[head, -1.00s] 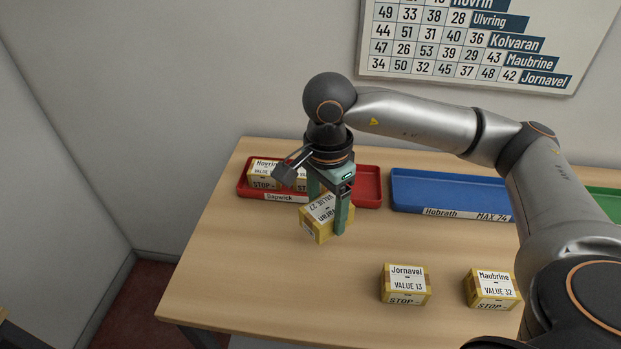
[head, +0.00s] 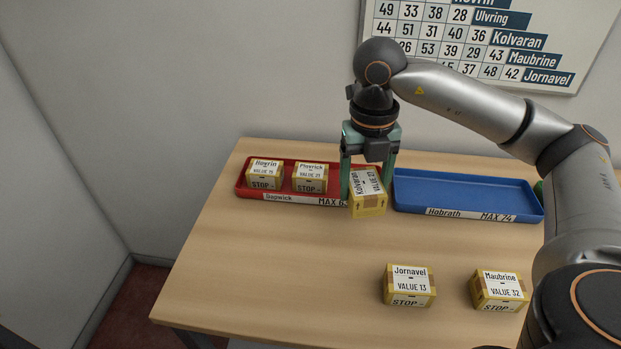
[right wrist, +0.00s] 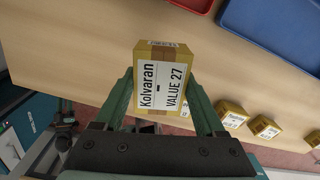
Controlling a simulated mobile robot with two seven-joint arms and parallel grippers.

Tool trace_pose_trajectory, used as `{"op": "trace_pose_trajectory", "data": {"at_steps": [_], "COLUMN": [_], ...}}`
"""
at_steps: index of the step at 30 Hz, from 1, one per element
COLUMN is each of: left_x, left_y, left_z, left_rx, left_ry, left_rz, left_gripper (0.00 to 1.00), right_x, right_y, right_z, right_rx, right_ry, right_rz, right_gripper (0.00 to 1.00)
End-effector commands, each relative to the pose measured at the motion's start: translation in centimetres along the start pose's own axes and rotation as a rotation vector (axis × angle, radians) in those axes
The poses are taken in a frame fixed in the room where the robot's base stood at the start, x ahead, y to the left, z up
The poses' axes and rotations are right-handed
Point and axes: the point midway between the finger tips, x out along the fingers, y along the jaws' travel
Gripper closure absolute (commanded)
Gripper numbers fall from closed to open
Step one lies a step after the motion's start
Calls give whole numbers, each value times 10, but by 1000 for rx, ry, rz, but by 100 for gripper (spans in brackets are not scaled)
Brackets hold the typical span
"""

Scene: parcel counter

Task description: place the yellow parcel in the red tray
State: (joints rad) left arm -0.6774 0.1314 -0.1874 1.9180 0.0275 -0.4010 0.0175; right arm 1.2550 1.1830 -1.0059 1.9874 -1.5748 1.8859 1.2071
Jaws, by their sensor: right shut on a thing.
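My right gripper (head: 367,182) is shut on a yellow parcel labelled Kolvaran, VALUE 27 (head: 368,204). In the head view the parcel shows in front of the right end of the red tray (head: 268,195), beside the gap to the blue tray; it looks raised above the table. The right wrist view shows the parcel (right wrist: 162,85) between the two green fingers (right wrist: 163,110). Two yellow parcels, Hovrin (head: 265,174) and Maverick or similar (head: 310,178), stand in the left and middle of the red tray. The tray's right end is partly hidden by the gripper. My left gripper is out of view.
A blue tray (head: 466,185), labelled Hobrath, MAX 74, is empty to the right. Yellow parcels Jornavel (head: 408,286) and Maubrine (head: 498,290) stand at the table's front. The table (head: 270,255) is clear at left and middle.

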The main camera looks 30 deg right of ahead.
Motion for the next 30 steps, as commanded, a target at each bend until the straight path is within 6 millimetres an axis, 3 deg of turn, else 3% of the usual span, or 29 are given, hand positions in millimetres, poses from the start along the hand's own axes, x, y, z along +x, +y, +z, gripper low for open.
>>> {"op": "trace_pose_trajectory", "data": {"at_steps": [21,30], "left_x": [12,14], "left_y": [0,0], "left_z": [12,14], "left_rx": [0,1], "left_ry": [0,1], "left_rz": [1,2], "left_gripper": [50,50], "right_x": [-15,-19], "right_y": [-50,-61], "right_z": [7,7], "right_rx": [1472,1804], "right_ry": [8,15], "right_rz": [14,18], "right_gripper": [92,92]}}
